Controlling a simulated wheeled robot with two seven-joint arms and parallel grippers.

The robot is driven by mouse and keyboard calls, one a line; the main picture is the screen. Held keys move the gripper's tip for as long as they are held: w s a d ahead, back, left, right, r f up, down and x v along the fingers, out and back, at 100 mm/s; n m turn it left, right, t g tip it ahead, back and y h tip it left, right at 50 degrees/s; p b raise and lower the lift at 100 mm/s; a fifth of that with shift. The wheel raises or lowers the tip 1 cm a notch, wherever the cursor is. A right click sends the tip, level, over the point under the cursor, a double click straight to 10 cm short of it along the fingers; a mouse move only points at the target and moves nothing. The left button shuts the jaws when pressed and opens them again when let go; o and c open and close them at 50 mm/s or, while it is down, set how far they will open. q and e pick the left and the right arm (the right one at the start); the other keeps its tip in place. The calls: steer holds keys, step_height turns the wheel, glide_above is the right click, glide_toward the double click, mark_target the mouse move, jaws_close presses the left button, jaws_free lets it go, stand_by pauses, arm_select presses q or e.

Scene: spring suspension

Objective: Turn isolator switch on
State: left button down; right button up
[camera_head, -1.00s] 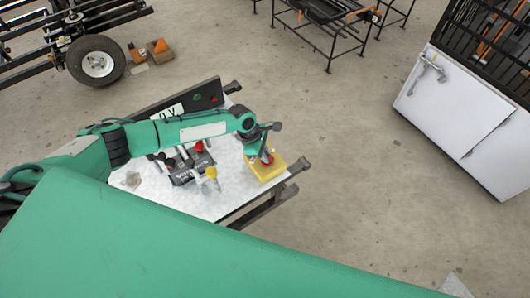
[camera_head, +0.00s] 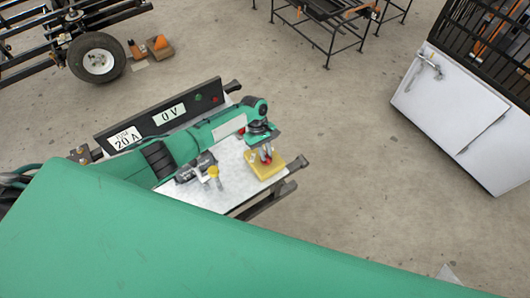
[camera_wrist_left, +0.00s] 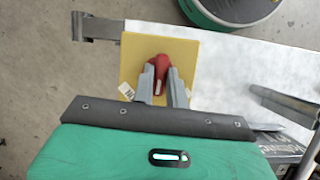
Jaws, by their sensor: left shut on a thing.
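The isolator switch is a yellow box (camera_head: 268,172) with a red knob (camera_head: 267,157) on its face, at the right end of the white panel table. My left gripper (camera_head: 266,152) reaches over it from the left. In the left wrist view, the yellow plate (camera_wrist_left: 185,50) fills the upper middle. The red knob (camera_wrist_left: 158,67) sits between the two grey fingers of the left gripper (camera_wrist_left: 160,86), which are shut on it. The lower part of the knob is partly hidden by the fingers.
A black display board (camera_head: 158,113) reading 0 V and 20 A stands along the table's back edge. A white cabinet (camera_head: 455,120) stands far right, with open floor between.

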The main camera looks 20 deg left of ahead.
arm_select(q)
steer(key=m+g+y, duration=0.1)
steer(key=m, duration=0.2)
steer(key=shift+d+m, duration=0.15)
steer(key=shift+m, duration=0.25)
steer(key=shift+w+d+m+g+y+b, duration=0.15)
steer(key=shift+m+y, duration=0.3)
steer(key=shift+m, duration=0.65)
steer(key=shift+s+a+m+g+y+b, duration=0.15)
steer(key=shift+m+y, duration=0.3)
steer(key=shift+m, duration=0.65)
steer(key=shift+w+d, duration=0.1)
steer(key=c, duration=1.4)
jaws_free()
steer(key=shift+r, duration=0.1)
steer(key=b+v, duration=0.2)
steer(key=v, duration=1.1)
steer(key=shift+r, duration=0.35)
